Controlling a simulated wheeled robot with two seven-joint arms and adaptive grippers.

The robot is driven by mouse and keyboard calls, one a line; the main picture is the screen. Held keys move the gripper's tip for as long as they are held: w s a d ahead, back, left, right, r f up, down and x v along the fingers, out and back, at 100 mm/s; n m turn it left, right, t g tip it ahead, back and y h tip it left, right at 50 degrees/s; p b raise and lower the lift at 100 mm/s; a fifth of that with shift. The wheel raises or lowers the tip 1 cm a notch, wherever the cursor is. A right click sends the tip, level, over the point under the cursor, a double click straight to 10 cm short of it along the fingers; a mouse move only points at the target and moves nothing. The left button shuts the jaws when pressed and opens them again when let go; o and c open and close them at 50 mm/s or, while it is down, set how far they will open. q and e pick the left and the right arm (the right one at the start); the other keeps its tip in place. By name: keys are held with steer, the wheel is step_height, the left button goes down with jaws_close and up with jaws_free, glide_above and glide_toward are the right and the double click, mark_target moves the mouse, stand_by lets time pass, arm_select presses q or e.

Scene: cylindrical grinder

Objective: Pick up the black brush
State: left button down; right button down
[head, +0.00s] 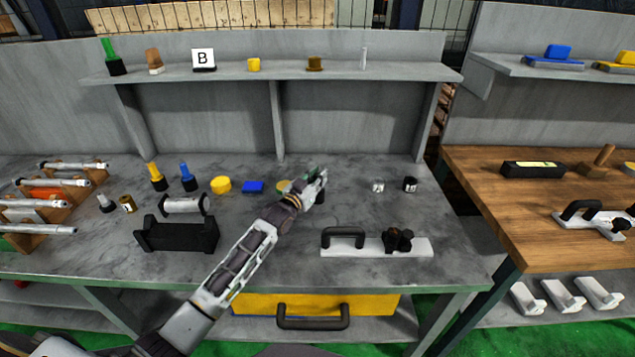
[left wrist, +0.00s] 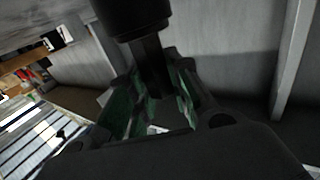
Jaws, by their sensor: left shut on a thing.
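My left gripper (head: 316,179) is over the middle of the grey workbench, toward its back. It is shut on the black brush (head: 320,194), which shows only as a small dark shape at the fingers in the head view. In the left wrist view the brush (left wrist: 132,16) has a wide black round end and a narrower black handle. The handle sits between the green-lined fingers of the gripper (left wrist: 158,88). Whether the brush touches the bench cannot be told. My right gripper is not in view.
A yellow-handled brush (head: 157,177), a blue-handled brush (head: 188,177), a yellow piece (head: 221,185) and a blue block (head: 253,187) stand left of the gripper. A white plate with a black handle (head: 343,237) lies in front. Small jars (head: 410,184) stand right. A shelf (head: 300,76) runs above.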

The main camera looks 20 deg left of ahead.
arm_select(q)
steer(key=shift+r, duration=0.15)
